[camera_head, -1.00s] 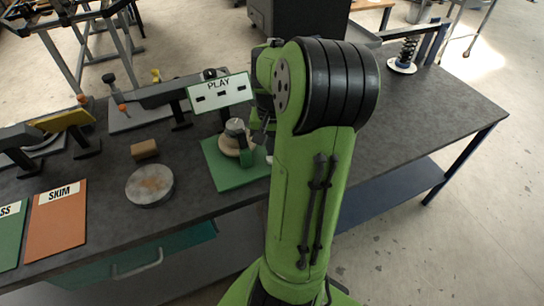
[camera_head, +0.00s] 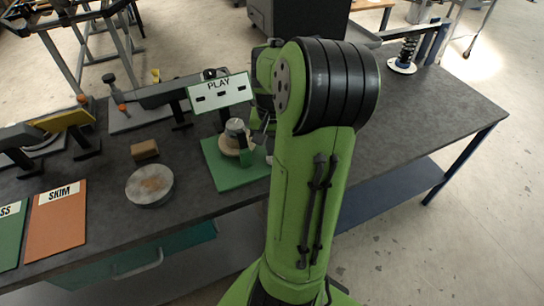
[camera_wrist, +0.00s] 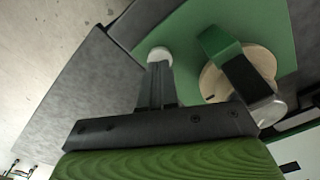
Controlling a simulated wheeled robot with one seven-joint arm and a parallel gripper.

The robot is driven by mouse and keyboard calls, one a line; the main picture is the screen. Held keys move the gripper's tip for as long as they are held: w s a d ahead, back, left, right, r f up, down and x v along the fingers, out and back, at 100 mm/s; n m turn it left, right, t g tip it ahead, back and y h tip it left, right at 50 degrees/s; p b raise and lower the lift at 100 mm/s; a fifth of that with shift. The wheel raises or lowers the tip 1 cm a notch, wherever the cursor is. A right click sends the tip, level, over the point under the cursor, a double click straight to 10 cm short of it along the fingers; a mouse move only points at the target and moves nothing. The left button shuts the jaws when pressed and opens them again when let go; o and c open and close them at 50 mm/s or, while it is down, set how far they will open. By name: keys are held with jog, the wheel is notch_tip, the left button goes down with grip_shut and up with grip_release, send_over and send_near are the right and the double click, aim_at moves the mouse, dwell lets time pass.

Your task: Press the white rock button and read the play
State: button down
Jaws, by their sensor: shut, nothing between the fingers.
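The white rock button (camera_wrist: 158,54) shows as a round white cap at the edge of the green base plate (camera_wrist: 275,35) in the wrist view. My gripper (camera_wrist: 156,68) is shut and empty, its tips in line with the button; I cannot tell whether they touch it. In the head view the button (camera_head: 269,160) is a small white spot beside my arm, which hides most of my gripper. The white PLAY panel (camera_head: 219,92) stands behind the fixture with several dark slots and no readable value. A pale disc (camera_wrist: 215,82) under a green bracket sits on the plate.
A round metal plate (camera_head: 150,185), a brown block (camera_head: 144,150) and an orange SKIM card (camera_head: 57,220) lie left of the fixture on the dark bench (camera_head: 110,215). A spring on a white base (camera_head: 402,66) stands far right.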

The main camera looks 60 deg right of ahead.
jog(key=shift+f+b, duration=0.9)
jog(key=shift+f, duration=0.25)
notch_tip(320, 180, up, 8)
jog(key=p, duration=0.7)
